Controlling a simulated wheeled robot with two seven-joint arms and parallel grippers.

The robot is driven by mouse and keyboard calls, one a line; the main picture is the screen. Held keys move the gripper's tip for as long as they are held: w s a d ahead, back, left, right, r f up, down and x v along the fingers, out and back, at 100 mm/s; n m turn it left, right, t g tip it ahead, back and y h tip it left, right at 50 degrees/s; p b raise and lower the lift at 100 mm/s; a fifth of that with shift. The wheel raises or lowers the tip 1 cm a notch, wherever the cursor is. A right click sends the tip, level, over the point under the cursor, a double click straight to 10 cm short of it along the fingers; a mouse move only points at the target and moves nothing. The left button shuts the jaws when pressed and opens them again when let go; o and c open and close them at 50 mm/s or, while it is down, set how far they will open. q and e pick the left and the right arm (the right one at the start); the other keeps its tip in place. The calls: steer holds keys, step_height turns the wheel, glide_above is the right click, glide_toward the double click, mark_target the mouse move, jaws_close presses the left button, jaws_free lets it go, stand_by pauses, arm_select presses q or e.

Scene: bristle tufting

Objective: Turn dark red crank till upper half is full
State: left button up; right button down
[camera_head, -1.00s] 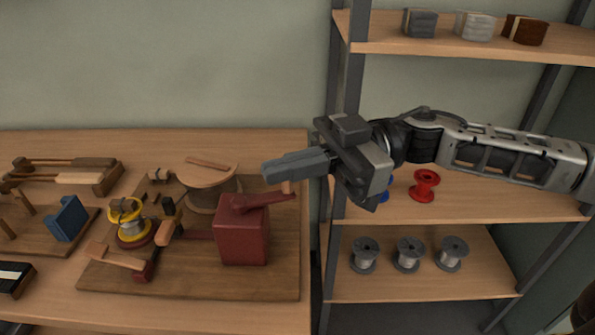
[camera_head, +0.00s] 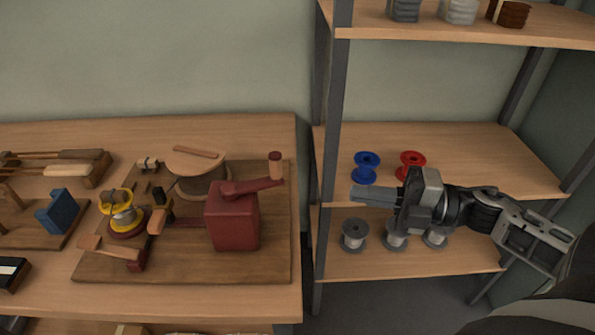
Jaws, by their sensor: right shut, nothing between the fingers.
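The dark red crank (camera_head: 252,187) sits on top of a dark red box (camera_head: 232,222) on a wooden board (camera_head: 190,270). Its arm points right and its upright wooden handle (camera_head: 275,165) stands at the outer end. A round wooden disc (camera_head: 196,164) on a drum is behind the box. A yellow spool (camera_head: 122,212) with a grey band stands left of it. My right gripper (camera_head: 356,194) is shut and empty, well right of the crank, in front of the shelf unit. My left gripper is not in view.
The shelf unit (camera_head: 335,110) holds a blue spool (camera_head: 366,167) and a red spool (camera_head: 411,162), with grey spools (camera_head: 354,235) lower down. A blue block (camera_head: 63,212) and wooden brushes (camera_head: 65,165) lie left. A second wooden-handled red lever (camera_head: 112,248) is at the board's front.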

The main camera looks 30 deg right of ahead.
mark_target(281, 170)
arm_select(q)
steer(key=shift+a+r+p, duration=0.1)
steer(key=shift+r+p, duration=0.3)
steer(key=shift+p, duration=0.2)
arm_select(e)
steer(key=w+d+x, duration=0.2)
steer(key=x, duration=1)
steer(key=shift+w+a, duration=0.15)
steer(key=b, duration=0.1)
steer(key=w+n+g+y+b, duration=0.1)
steer(key=b, duration=0.1)
steer(key=shift+w+d+f, duration=0.2)
steer(key=shift+d+f, duration=0.05)
steer(key=shift+d, duration=0.1)
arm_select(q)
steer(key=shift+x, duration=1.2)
arm_select(e)
steer(key=shift+w+d+r+n+g, duration=0.1)
steer(key=shift+w+d+g, duration=0.05)
steer(key=shift+w, duration=0.35)
steer(key=shift+w+d+r+n+g, duration=0.1)
steer(key=shift+w+d+g, duration=0.1)
steer(key=shift+w, duration=0.3)
steer(key=shift+w+d+r+n+g, duration=0.1)
steer(key=shift+w+g, duration=0.05)
steer(key=shift+w, duration=0.35)
